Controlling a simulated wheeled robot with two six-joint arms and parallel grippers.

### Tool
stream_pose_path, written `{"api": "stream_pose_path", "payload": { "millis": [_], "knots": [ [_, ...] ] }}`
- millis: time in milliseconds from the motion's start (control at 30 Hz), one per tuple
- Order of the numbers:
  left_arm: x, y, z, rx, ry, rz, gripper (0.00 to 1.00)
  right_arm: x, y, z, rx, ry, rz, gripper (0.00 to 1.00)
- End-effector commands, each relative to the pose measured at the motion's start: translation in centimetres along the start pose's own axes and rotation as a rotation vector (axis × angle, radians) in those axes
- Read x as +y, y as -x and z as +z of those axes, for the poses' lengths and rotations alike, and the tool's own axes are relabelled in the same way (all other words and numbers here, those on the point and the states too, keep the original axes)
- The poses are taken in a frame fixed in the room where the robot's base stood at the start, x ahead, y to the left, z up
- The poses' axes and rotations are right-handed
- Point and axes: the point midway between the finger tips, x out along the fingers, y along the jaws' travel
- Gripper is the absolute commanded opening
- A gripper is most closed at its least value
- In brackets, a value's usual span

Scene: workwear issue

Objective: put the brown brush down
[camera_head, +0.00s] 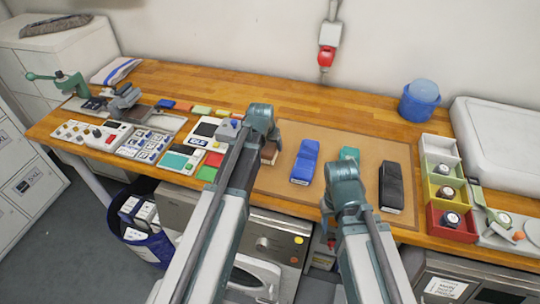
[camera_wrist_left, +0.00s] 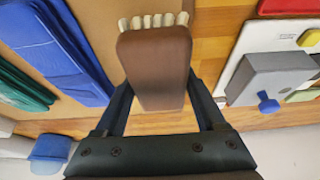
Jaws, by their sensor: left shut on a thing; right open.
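My left gripper (camera_wrist_left: 158,100) is shut on the brown brush (camera_wrist_left: 153,60), which lies between its fingers with pale bristles showing at the far end. In the head view, a small part of the brush (camera_head: 270,150) shows beside my left wrist, at the left part of the brown mat (camera_head: 325,140). The wrist hides the rest, and I cannot tell whether the brush touches the surface. My right gripper (camera_head: 345,190) is over the front of the mat with its fingers mostly hidden by its own wrist; it holds nothing visible.
On the mat lie a blue item (camera_head: 305,161), a green item (camera_head: 350,154) partly behind my right wrist, and a black item (camera_head: 391,187). Coloured bins (camera_head: 441,150) stand right, a blue tub (camera_head: 419,101) behind. Devices and a grey box (camera_wrist_left: 268,78) crowd the left.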

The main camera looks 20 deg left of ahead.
Motion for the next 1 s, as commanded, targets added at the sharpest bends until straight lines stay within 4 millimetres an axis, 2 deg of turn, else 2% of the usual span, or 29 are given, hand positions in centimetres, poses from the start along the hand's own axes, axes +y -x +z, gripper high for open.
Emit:
{"api": "stream_pose_path", "payload": {
  "millis": [300, 767, 800, 933, 1000],
  "knots": [
    [0.0, -3.3, 1.4, 0.000, 0.000, 0.000, 0.28, -0.3, -3.6, -0.2, 0.000, 0.000, 0.000, 0.50],
    [0.0, -3.7, 1.6, 0.000, 0.000, 0.000, 0.28, -0.4, -4.0, -0.2, 0.000, 0.000, 0.000, 0.50],
    [0.0, -3.7, 1.6, 0.000, 0.000, 0.000, 0.76, -0.4, -4.0, -0.2, 0.000, 0.000, 0.000, 0.50],
    [0.0, -3.6, 1.6, -0.001, 0.000, 0.001, 0.99, -0.4, -3.9, -0.2, 0.000, 0.000, 0.000, 0.50],
    [0.1, -3.6, 1.6, -0.001, 0.000, 0.002, 1.00, -0.4, -3.9, -0.2, 0.000, 0.000, 0.000, 0.50]
  ]
}}
